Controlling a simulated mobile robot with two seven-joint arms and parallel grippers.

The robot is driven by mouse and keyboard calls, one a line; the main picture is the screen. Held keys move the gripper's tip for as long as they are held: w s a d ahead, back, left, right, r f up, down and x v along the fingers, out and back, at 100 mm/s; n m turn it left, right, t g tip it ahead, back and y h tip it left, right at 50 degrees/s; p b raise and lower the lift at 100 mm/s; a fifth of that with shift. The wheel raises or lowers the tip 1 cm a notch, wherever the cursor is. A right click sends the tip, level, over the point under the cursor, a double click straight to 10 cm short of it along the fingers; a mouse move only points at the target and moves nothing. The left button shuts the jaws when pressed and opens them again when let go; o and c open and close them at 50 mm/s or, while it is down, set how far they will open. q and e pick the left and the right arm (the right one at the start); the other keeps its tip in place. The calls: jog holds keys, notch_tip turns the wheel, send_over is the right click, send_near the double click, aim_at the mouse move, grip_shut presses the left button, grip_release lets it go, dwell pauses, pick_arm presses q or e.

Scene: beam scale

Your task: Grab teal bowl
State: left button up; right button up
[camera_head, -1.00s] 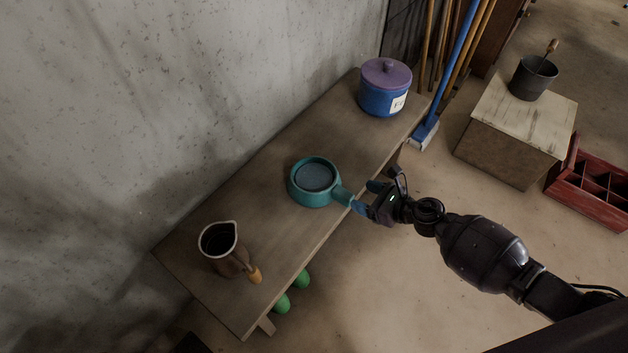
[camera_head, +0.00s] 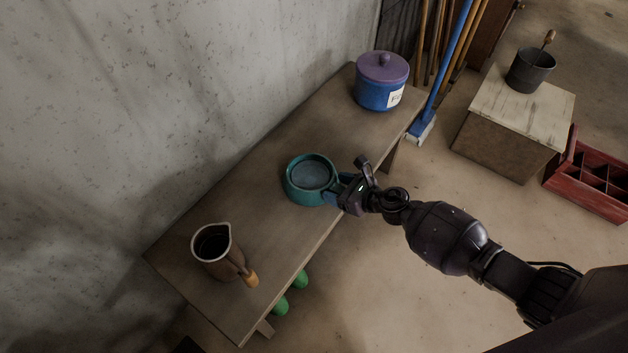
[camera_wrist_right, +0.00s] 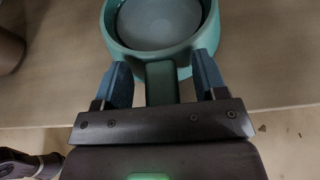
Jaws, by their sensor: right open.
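The teal bowl (camera_head: 296,193) stands upright on the wooden bench, with a grey-blue round inside and a handle pointing toward my arm. It also shows at the top of the right wrist view (camera_wrist_right: 160,52). My right gripper (camera_head: 337,191) is at the handle side of the bowl. In the wrist view my right gripper (camera_wrist_right: 164,75) is open, its two blue fingers on either side of the handle (camera_wrist_right: 161,84), with gaps visible between fingers and handle. The fingertips are close to the bowl's wall; whether they touch it I cannot tell. My left gripper is not in view.
On the bench (camera_head: 262,178) stand a brown pitcher (camera_head: 217,258) at the near end and a blue jar with a purple lid (camera_head: 381,92) at the far end. A wall runs behind. A crate table (camera_head: 510,130) and red box (camera_head: 592,183) stand right.

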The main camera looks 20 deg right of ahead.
jog(key=shift+c, duration=0.4)
jog(key=c, duration=1)
grip_shut()
jog(key=shift+r, duration=0.15)
